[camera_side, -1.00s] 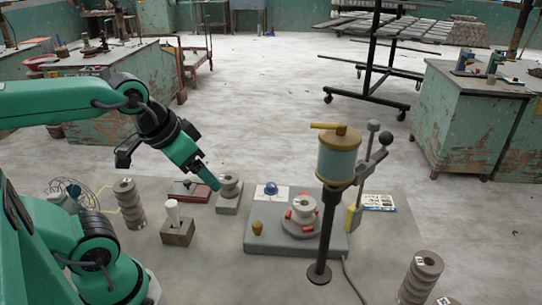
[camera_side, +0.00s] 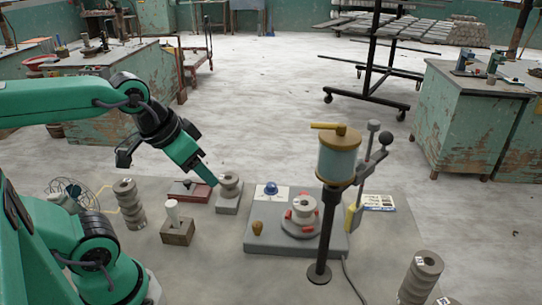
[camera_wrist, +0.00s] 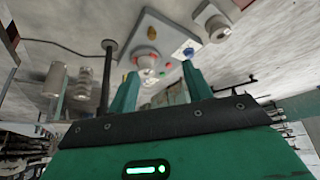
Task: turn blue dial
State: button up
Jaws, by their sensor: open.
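The blue dial (camera_side: 271,187) is a small domed knob on a white plate at the back left of a grey machine base (camera_side: 290,247). It also shows in the wrist view (camera_wrist: 188,51), close to the tip of the right finger in the picture. My gripper (camera_side: 211,182) is above and left of the dial in the side view, clearly apart from it, near a grey clay spool (camera_side: 229,184) on a block. In the wrist view my gripper (camera_wrist: 157,75) has its two green fingers spread with nothing between them. Nothing hides the dial.
The base carries an ochre knob (camera_side: 257,228) and a turntable clay piece (camera_side: 303,206) with red pads. A blue canister (camera_side: 337,160) on a post and a black-knobbed lever (camera_side: 385,138) stand at right. A red box (camera_side: 190,192) and stacked spools (camera_side: 129,204) are left.

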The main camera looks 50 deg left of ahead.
jog(key=n+g, duration=0.5)
jog(key=n, duration=1)
send_over(271, 184)
jog(key=f, duration=1.1)
jog(key=shift+s+d+f, duration=0.2)
jog(key=shift+s+f, duration=0.05)
jog(key=shift+w+a+f+n+g, duration=0.2)
jog(key=shift+w+f+n+g, duration=0.1)
jog(key=shift+f+n, duration=0.15)
jog(key=shift+f, duration=3.85)
jog(key=shift+c, duration=0.4)
